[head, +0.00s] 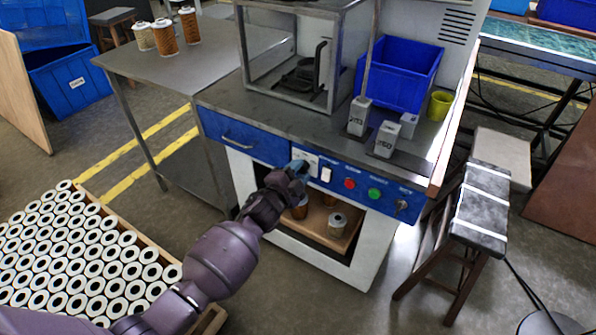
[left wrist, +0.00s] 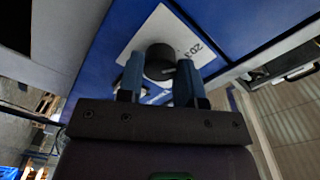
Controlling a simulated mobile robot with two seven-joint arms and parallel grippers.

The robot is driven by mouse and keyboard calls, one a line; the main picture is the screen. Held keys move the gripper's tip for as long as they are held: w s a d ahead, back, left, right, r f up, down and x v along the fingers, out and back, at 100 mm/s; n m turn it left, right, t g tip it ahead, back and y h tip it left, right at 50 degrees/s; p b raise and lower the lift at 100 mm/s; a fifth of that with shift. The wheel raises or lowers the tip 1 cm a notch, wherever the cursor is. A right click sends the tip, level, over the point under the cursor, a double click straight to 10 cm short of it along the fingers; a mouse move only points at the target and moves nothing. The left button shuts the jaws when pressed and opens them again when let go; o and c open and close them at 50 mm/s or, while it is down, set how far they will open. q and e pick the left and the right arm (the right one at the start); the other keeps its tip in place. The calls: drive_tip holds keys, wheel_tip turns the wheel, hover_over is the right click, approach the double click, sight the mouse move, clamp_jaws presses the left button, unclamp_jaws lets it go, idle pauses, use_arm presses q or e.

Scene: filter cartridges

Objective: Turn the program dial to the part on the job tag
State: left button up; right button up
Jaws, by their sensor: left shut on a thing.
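The program dial (left wrist: 160,60) is a round black knob on a white plate (left wrist: 196,48) on the blue front panel. A pale mark shows on the knob. The plate carries printing that looks like 203; the rest of its printing is hidden or unreadable. My left gripper (left wrist: 158,76) has its two blue fingers on either side of the knob and is shut on it. In the head view my left gripper (head: 298,170) covers the dial, and part of the plate (head: 312,160) shows beside it. I cannot make out a job tag. My right gripper is not in view.
A white switch (head: 326,174), a red button (head: 349,183), a green button (head: 374,194) and a key switch (head: 401,205) sit right of the dial. Grey numbered blocks (head: 359,116) and a blue bin (head: 400,75) stand on the bench. An open shelf (head: 318,222) holds cartridges below.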

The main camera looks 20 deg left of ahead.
use_arm(q)
drive_tip(key=shift+n, duration=0.5)
drive_tip(key=o, duration=0.9)
drive_tip(key=shift+s+a, duration=0.15)
drive_tip(key=shift+s, duration=0.35)
drive_tip(key=p+v, duration=0.2)
drive_tip(key=v, duration=0.7)
drive_tip(key=shift+s+a, duration=0.15)
drive_tip(key=shift+s, duration=0.2)
